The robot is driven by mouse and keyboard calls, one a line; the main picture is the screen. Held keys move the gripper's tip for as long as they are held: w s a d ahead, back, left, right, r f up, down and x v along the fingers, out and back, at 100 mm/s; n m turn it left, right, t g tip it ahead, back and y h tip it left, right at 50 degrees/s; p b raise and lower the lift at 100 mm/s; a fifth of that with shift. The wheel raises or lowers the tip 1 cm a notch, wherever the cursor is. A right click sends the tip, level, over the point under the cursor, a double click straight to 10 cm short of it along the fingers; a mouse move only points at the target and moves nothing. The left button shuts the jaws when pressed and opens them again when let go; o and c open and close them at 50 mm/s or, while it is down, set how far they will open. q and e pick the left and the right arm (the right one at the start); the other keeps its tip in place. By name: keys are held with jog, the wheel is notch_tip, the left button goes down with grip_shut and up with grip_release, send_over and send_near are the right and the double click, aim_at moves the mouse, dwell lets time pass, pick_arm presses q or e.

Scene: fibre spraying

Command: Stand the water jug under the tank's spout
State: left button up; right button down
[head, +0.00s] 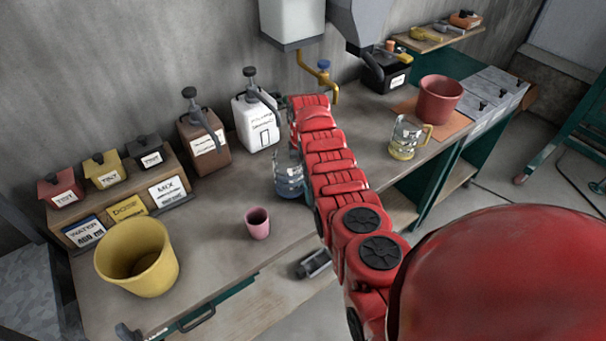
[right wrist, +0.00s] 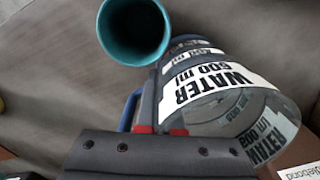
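The clear water jug (head: 289,180) is upright beside my right arm, on or just above the bench; contact is unclear. In the right wrist view the water jug (right wrist: 215,85) fills the right side, with "WATER 600 ml" on its label. My right gripper (right wrist: 158,130) is shut at its blue handle; in the head view my arm hides the gripper. The white tank (head: 290,20) is at the back, with a yellow spout (head: 318,77) and blue valve. The jug is nearer me and lower left of the spout. My left gripper is not in view.
A pink cup (head: 257,223) and yellow bucket (head: 137,257) stand on the left bench. White (head: 256,124) and brown pump containers stand behind. A yellow-handled jug (head: 405,138) and red pot (head: 439,99) are right. A teal round opening (right wrist: 135,30) shows beside the jug in the wrist view.

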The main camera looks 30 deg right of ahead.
jog(key=shift+f, duration=0.85)
jog(key=shift+f, duration=0.25)
jog(key=c, duration=1.1)
grip_release()
jog(key=shift+r, duration=0.1)
jog(key=shift+r, duration=0.1)
